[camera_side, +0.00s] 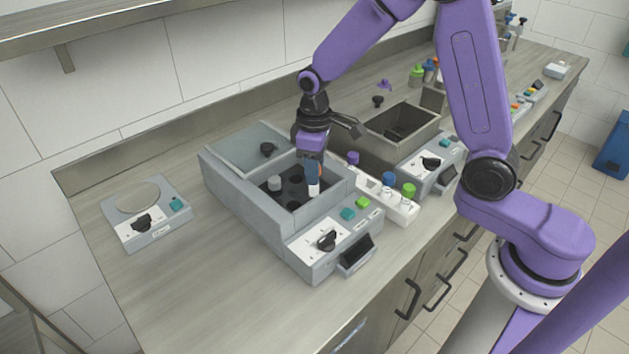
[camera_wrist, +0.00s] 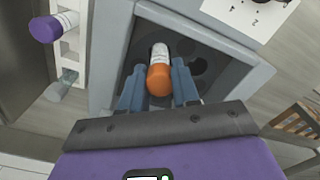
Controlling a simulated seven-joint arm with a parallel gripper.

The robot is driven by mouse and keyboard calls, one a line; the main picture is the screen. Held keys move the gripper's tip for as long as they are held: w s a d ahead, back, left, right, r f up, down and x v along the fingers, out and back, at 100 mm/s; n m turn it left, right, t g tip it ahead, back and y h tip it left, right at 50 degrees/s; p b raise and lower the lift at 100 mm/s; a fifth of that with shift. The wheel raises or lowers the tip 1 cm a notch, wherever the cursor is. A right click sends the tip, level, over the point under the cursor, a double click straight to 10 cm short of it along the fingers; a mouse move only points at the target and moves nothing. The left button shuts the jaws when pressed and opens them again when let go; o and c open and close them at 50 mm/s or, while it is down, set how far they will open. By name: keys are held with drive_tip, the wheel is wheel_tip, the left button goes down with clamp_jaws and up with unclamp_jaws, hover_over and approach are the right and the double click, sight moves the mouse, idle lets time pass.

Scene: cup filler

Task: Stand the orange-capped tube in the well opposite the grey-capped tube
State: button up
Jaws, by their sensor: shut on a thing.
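My gripper (camera_side: 313,178) is shut on the orange-capped tube, pointing down inside the open chamber of the grey machine (camera_side: 240,197). The tube's white body (camera_side: 314,191) shows below the fingers in the side view. In the wrist view its orange cap (camera_wrist: 159,80) sits between the two blue fingers (camera_wrist: 158,88). The dark block with round wells (camera_side: 294,192) lies in the chamber. The grey-capped tube (camera_side: 274,183) stands in it on the left side, across from the held tube. I cannot tell whether the held tube's lower end is in a well or just above it.
A white rack (camera_side: 393,204) with purple-, blue- and green-capped tubes stands close on the right. A small scale-like device (camera_side: 152,215) is at left. An open metal basin (camera_side: 400,128) lies behind.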

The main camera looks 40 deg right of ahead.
drive_tip(key=shift+f, duration=1.8)
drive_tip(key=shift+f, duration=0.1)
drive_tip(key=o, duration=1)
drive_tip(key=shift+o, duration=0.2)
wheel_tip(320, 180, up, 12)
drive_tip(key=shift+r, duration=0.15)
drive_tip(key=shift+s+a+r, duration=0.1)
drive_tip(key=shift+s+a, duration=0.05)
drive_tip(key=shift+s, duration=0.4)
drive_tip(key=s+d+n, duration=0.2)
drive_tip(key=s+n, duration=0.1)
drive_tip(key=s, duration=1)
drive_tip(key=s+d+n, duration=0.3)
drive_tip(key=s, duration=1)
drive_tip(key=shift+s+f, duration=0.25)
drive_tip(key=shift+f, duration=0.2)
